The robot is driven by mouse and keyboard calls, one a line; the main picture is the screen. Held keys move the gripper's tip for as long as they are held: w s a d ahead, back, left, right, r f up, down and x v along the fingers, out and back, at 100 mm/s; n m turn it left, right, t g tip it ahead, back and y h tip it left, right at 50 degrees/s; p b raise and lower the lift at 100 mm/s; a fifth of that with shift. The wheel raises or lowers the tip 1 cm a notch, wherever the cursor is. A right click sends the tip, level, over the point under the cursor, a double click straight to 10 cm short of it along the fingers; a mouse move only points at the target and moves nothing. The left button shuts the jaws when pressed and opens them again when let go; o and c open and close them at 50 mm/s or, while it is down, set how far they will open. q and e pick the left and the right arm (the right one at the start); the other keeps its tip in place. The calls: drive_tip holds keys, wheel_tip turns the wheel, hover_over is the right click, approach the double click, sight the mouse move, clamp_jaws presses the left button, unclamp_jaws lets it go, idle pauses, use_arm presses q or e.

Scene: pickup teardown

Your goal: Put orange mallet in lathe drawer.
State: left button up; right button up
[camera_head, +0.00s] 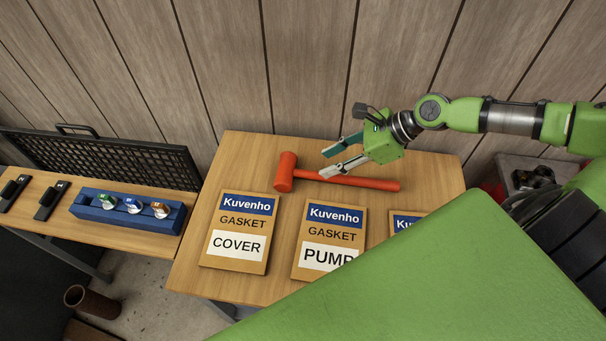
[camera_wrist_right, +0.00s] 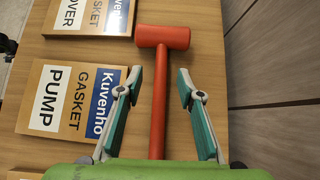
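The orange mallet (camera_head: 350,181) lies on the wooden table (camera_head: 240,150), its head to the left and its handle pointing right. My right gripper (camera_head: 336,157) is open above the mallet's handle, with its fingers pointing left. In the right wrist view the mallet (camera_wrist_right: 159,90) runs between the two spread fingers of the right gripper (camera_wrist_right: 158,88), and its head lies beyond the fingertips. The fingers do not touch the handle there. My left gripper is not in view. I see no lathe drawer.
Gasket boxes marked COVER (camera_head: 238,232) and PUMP (camera_head: 329,242) lie in front of the mallet, with a third (camera_head: 401,221) partly hidden. A lower bench at left holds a blue rack (camera_head: 125,211). A wooden wall (camera_head: 300,70) stands behind.

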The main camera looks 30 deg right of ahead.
sight(306, 171)
drive_tip(key=shift+x, duration=1.8)
drive_tip(key=p+x, duration=0.1)
drive_tip(key=x, duration=0.3)
drive_tip(key=shift+w+f+p, duration=0.15)
drive_tip(key=shift+w+p, duration=0.05)
drive_tip(key=shift+p, duration=0.2)
drive_tip(key=shift+w+a+f, duration=0.15)
drive_tip(key=shift+f, duration=0.25)
clamp_jaws()
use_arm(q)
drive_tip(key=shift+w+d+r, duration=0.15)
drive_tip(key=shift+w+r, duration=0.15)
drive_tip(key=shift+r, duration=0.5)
use_arm(e)
drive_tip(key=shift+w+r, duration=0.1)
drive_tip(key=shift+r, duration=0.05)
